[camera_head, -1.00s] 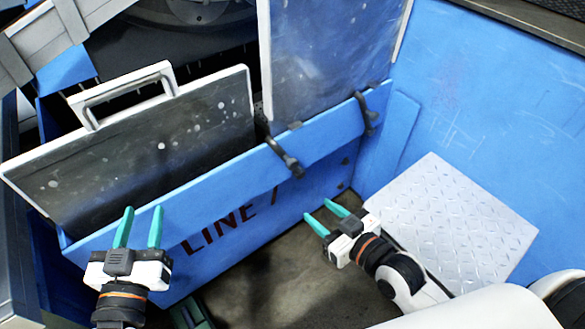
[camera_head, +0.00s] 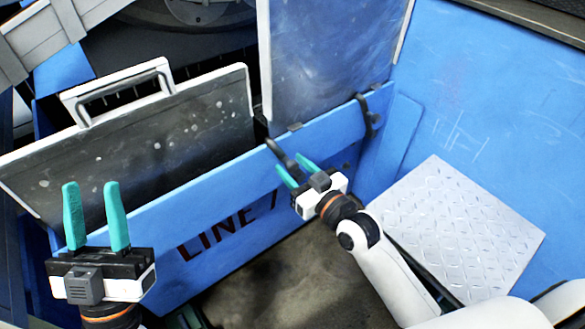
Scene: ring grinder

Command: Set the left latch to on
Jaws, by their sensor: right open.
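Two black latches sit on the top edge of the blue panel marked "LINE". The left latch (camera_head: 280,152) is near the middle of the view, and the right latch (camera_head: 364,113) is further along to the right. My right gripper (camera_head: 297,169) is open, with its teal fingertips close to the left latch and partly covering its lower end. I cannot tell whether they touch. My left gripper (camera_head: 94,188) is open and empty in front of the left part of the blue panel, away from both latches.
A dark panel with a white handle (camera_head: 120,90) stands behind the blue panel (camera_head: 215,205) on the left. A grey tread plate (camera_head: 455,225) lies at the right beside a blue wall (camera_head: 490,120).

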